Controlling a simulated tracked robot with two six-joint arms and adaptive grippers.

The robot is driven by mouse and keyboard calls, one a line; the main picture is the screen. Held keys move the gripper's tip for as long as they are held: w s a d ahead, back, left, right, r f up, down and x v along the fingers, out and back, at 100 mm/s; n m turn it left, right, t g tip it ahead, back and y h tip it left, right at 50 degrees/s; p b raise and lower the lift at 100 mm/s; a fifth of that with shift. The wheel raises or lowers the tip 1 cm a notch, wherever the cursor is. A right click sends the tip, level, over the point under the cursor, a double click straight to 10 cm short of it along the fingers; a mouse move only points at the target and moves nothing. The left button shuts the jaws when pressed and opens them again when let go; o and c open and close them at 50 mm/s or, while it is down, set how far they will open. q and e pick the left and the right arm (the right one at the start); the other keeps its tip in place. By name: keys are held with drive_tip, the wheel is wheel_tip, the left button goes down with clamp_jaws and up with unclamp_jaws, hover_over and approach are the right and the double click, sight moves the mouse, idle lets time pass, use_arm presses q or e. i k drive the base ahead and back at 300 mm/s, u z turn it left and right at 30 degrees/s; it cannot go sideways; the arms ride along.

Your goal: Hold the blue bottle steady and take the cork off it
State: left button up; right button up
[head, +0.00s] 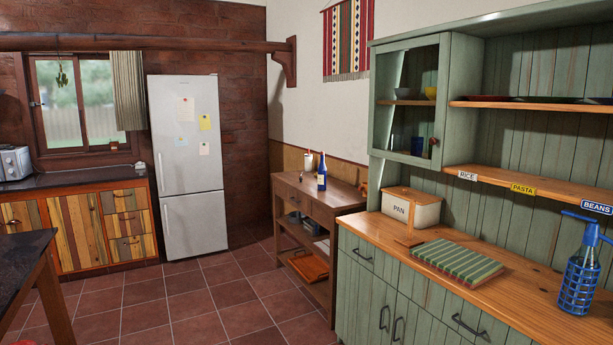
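A dark blue bottle (321,173) with a pale label stands upright on the wooden side table (345,198) in the middle of the head view. A small tip shows at the top of its neck, but it is too small to tell whether it is a cork. Neither of my grippers is in view, and nothing is touching the bottle.
A small white container (308,160) stands behind the bottle. A green cabinet (410,290) on the right carries a PAN box (412,207), a striped cloth item (457,258) and a blue-caged siphon (580,275). A dark table (25,262) edges in left. The tiled floor (200,310) between is clear.

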sight(322, 176)
drive_tip(key=k, duration=0.5)
drive_tip(key=z, duration=0.15)
drive_tip(key=i, duration=0.9)
drive_tip(key=u, duration=0.6)
drive_tip(key=k, duration=1.1)
drive_tip(key=u, duration=0.7)
drive_tip(key=i, duration=2.95)
drive_tip(key=z, duration=0.15)
